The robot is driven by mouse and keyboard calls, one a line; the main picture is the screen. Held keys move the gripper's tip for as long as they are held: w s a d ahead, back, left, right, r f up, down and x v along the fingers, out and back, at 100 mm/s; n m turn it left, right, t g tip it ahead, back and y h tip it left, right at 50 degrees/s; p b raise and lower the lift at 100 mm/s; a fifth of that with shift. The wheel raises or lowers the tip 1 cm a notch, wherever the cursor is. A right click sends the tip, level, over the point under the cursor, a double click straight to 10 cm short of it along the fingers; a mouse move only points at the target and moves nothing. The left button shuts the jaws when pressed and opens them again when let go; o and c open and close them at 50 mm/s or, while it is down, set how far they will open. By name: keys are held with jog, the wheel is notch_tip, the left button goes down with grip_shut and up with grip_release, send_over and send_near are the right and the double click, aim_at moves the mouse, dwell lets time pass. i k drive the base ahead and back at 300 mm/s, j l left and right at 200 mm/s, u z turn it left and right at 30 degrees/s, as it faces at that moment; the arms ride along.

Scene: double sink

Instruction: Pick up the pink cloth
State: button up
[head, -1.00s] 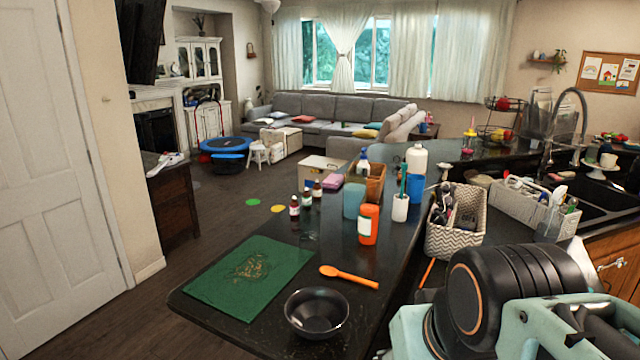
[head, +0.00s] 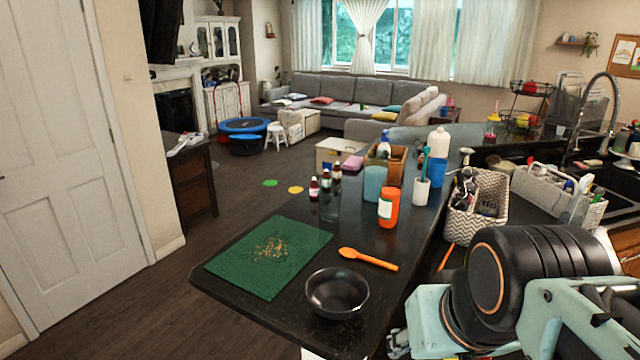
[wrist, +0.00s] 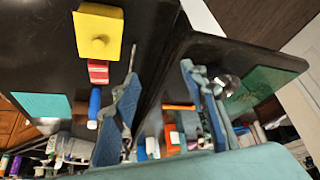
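A small pink folded thing, which looks like the pink cloth (head: 352,163), lies at the far left part of the dark counter in the head view, by a pale box and a wooden caddy. I cannot make it out in the wrist view. My gripper (wrist: 160,72) shows two fingers spread apart with nothing between them in the wrist view, so it is open and empty. In the head view my arm fills the lower right, well to the near side of the pink cloth, and the fingers are not clearly seen.
On the counter stand a green mat (head: 270,257), black bowl (head: 337,293), orange spoon (head: 368,259), orange bottle (head: 388,208), small brown bottles and a wooden caddy (head: 397,166). A patterned basket (head: 477,222) is near the sink. Open floor lies left of the counter.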

aim_at(354, 163)
jog(key=u, duration=0.9)
jog(key=i+j+u, duration=0.1)
jog(key=j+u, duration=0.3)
jog(key=j, duration=0.15)
jog(key=i+j, duration=0.2)
jog(key=j, duration=0.15)
jog(key=i+j, duration=0.15)
jog(key=j, duration=0.25)
jog(key=i+j+u, duration=0.2)
jog(key=i, duration=0.2)
jog(key=i+j+u, duration=0.25)
jog(key=i, duration=0.15)
jog(key=i+j+z, duration=0.1)
jog(key=i, duration=0.45)
jog(key=i+j, duration=0.15)
jog(key=i, duration=0.4)
jog(key=i+l+z, duration=0.1)
jog(key=i+z, duration=0.75)
jog(key=z, duration=0.15)
jog(key=i+l+z, duration=0.1)
jog(key=i+z, duration=0.25)
jog(key=z, duration=0.15)
jog(key=i+z, duration=0.35)
jog(key=z, duration=0.15)
